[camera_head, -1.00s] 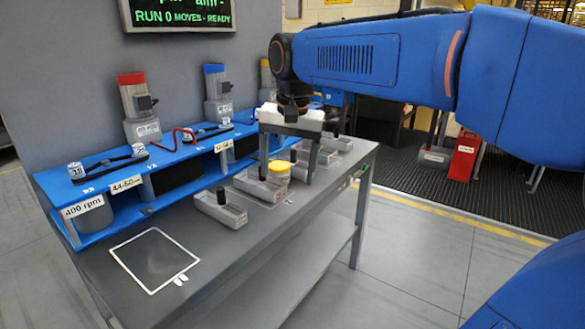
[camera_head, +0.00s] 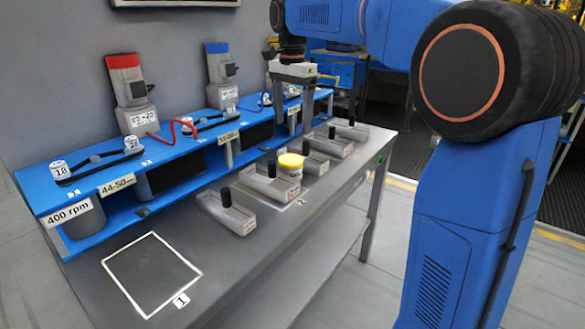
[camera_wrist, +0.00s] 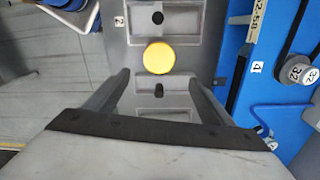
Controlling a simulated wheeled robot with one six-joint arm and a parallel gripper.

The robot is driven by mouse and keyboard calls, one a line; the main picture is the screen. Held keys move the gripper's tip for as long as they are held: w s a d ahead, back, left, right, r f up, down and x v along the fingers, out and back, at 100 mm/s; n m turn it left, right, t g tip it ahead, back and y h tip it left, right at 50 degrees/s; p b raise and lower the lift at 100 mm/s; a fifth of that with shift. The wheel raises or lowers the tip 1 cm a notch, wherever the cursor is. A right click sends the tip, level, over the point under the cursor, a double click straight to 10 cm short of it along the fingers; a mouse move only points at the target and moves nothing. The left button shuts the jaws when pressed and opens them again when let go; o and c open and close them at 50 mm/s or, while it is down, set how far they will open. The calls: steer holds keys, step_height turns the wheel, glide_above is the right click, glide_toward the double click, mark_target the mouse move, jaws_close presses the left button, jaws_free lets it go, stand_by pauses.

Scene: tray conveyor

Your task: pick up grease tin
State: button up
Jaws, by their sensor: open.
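The grease tin (camera_head: 289,166) is a short pale can with a yellow lid, upright among the grey trays on the bench. In the wrist view its round yellow lid (camera_wrist: 159,58) shows from above, just ahead of my fingertips and roughly centred between them. I cannot tell whether it stands on a tray or on the bench. My gripper (camera_head: 292,122) is open and empty, pointing down, behind and above the tin in the head view. In the wrist view my two fingers (camera_wrist: 159,77) are spread wide with nothing held between them.
Grey trays with black posts stand in a row, including the nearest tray (camera_head: 238,222) and the one beside the tin (camera_head: 262,188). A blue shelf (camera_head: 120,170) with pulleys and motors runs behind. A white-outlined square (camera_head: 152,270) at the bench's near left is empty.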

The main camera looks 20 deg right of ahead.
mark_target(290, 159)
step_height(290, 159, down, 9)
steer(key=shift+s+r, duration=0.1)
steer(key=f, duration=0.4)
steer(key=shift+s+a+f, duration=0.1)
steer(key=shift+s+a, duration=0.25)
steer(key=shift+a, duration=0.05)
steer(key=shift+f, duration=0.6)
steer(key=shift+c, duration=0.4)
steer(key=c, duration=1.3)
